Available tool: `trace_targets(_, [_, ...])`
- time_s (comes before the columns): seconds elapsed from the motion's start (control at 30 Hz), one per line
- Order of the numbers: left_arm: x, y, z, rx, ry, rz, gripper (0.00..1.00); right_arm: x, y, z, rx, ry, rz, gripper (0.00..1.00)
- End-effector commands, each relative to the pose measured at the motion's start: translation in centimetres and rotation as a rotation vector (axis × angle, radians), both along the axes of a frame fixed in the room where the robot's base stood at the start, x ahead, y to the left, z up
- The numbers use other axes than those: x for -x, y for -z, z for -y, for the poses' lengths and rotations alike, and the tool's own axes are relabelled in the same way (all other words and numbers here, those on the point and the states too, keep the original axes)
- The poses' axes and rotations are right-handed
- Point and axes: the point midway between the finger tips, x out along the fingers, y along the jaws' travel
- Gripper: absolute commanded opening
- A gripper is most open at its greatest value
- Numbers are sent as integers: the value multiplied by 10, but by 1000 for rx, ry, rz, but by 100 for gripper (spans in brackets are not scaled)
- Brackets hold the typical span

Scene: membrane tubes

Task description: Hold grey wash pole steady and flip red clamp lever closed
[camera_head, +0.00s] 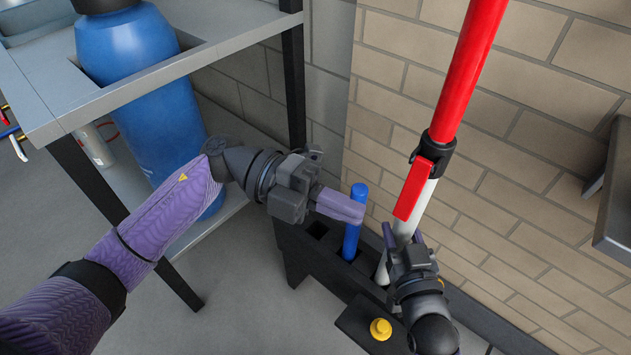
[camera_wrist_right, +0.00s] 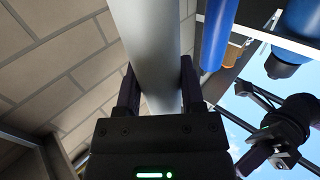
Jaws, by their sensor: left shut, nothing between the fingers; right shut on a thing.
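The wash pole has a red upper tube (camera_head: 470,65) and a pale grey lower tube (camera_head: 421,205), standing tilted near the brick wall. A black clamp (camera_head: 434,150) joins them. Its red lever (camera_head: 412,188) points downward along the left of the grey tube; I cannot tell whether it lies flat. My right gripper (camera_head: 403,238) is shut around the grey tube below the lever. The right wrist view shows the grey pole (camera_wrist_right: 148,45) between both fingers (camera_wrist_right: 160,90). My left gripper (camera_head: 360,210) is shut and empty, left of the lever and apart from it.
A blue pole (camera_head: 352,232) stands in the dark slotted rack (camera_head: 318,230), close to my left fingertips. A yellow knob (camera_head: 380,329) sits at the rack's front. A blue tank (camera_head: 135,90) stands in a metal frame at left. A grey ledge (camera_head: 612,210) juts in at right.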

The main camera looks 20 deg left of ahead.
Motion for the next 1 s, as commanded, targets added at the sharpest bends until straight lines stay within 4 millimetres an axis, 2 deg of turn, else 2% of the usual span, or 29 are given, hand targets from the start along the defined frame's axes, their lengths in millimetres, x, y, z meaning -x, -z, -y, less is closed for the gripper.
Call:
trace_targets(0.1, [2, 1, 26, 4, 2, 2, 0, 0, 0, 0, 0, 0, -1, 0])
trace_targets(0.17, [-3, 2, 33, 4, -2, 2, 0, 0, 0, 0, 0, 0, -1, 0])
trace_targets(0.3, [-25, 6, 38, 3, -3, 0, 0, 0, 0, 0, 0, 0, -1, 0])
trace_targets(0.4, [-32, 9, 41, 1, -1, 1, 0, 0, 0, 0, 0, 0, -1, 0])
trace_targets(0.8, [-37, 10, 42, 2, -1, 7, 0, 0, 0, 0, 0, 0, -1, 0])
trace_targets(1.0, [-54, 16, 46, 35, -1, 118, 0, 0, 0, 0, 0, 0, -1, 0])
